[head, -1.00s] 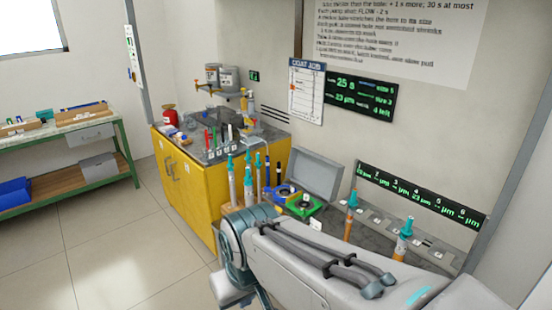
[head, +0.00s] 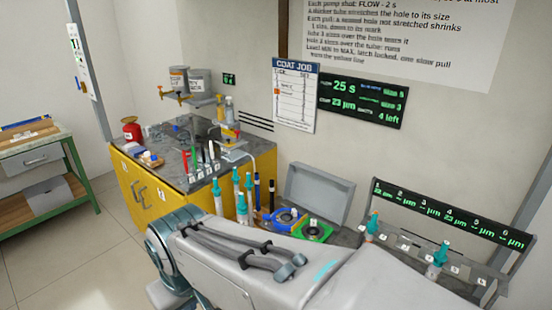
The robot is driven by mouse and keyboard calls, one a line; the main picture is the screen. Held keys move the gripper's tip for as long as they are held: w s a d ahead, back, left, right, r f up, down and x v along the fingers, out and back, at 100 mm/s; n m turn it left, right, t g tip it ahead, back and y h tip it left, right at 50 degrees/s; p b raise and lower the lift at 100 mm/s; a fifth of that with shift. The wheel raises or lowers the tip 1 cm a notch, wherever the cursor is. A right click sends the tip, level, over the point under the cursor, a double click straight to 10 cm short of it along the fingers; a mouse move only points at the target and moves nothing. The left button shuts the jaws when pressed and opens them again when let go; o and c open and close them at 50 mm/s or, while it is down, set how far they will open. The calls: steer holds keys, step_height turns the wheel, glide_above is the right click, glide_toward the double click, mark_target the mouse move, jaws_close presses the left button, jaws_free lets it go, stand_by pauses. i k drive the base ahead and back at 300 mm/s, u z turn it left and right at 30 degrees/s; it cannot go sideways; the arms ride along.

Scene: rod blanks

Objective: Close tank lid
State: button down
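A grey raised panel (head: 318,192), like an open lid, stands tilted up at the back of the grey bench, behind a blue ring piece (head: 285,217) and a green ring piece (head: 314,230). I cannot tell whether this is the tank lid, as my arm hides what lies in front and below. On the yellow cabinet (head: 158,196), dark and grey equipment stands around a yellow-handled fitting (head: 231,133); no tank is clear there. My arm's grey links cross the lower middle of the view. My gripper is not visible.
Several teal-capped tubes (head: 239,182) stand upright left of the ring pieces. Two more teal-capped tubes (head: 440,252) stand in a numbered rack (head: 465,270) at right.

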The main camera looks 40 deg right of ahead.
mark_target(326, 195)
steer(key=z, duration=0.4)
steer(key=i, duration=1.25)
steer(key=z, duration=1.4)
steer(key=i, duration=0.65)
steer(key=z, duration=0.65)
